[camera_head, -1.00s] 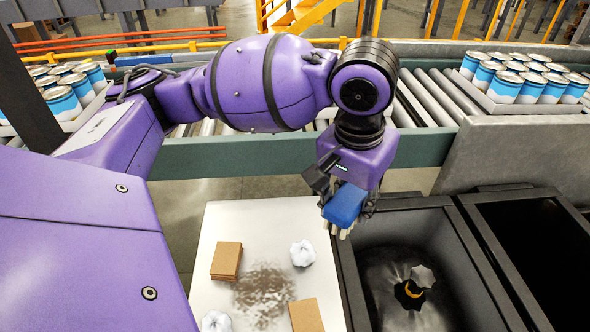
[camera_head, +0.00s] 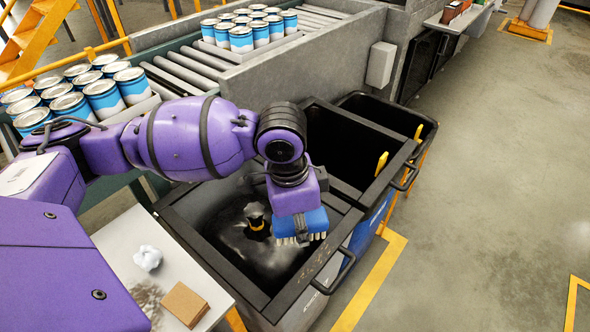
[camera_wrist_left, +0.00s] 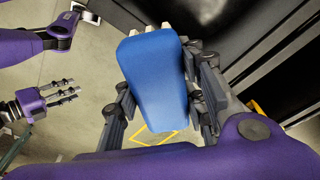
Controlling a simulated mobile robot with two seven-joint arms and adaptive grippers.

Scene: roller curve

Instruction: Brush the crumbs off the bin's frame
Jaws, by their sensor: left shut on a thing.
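My left gripper (camera_head: 298,211) is shut on a blue brush (camera_head: 312,222) with pale bristles pointing down. It holds the brush over the right part of the near black bin, close to the bin's frame (camera_head: 292,293). Small brownish specks, like crumbs (camera_head: 318,271), lie on the frame's front right rail. I cannot tell whether the bristles touch the frame. In the left wrist view the brush's blue back (camera_wrist_left: 158,80) sits between the dark fingers and hides most of the bristles. My right gripper (camera_wrist_left: 68,93) shows at the left there, away from the brush; its opening is unclear.
The bin holds a dark liner (camera_head: 240,232) with rubbish and has a handle (camera_head: 338,275). Another black bin (camera_head: 350,140) stands behind. A pale table (camera_head: 125,235) with a paper ball (camera_head: 147,258), cardboard (camera_head: 185,303) and a brown smear is at left. Cans (camera_head: 240,40) stand on the conveyor. Floor at right is clear.

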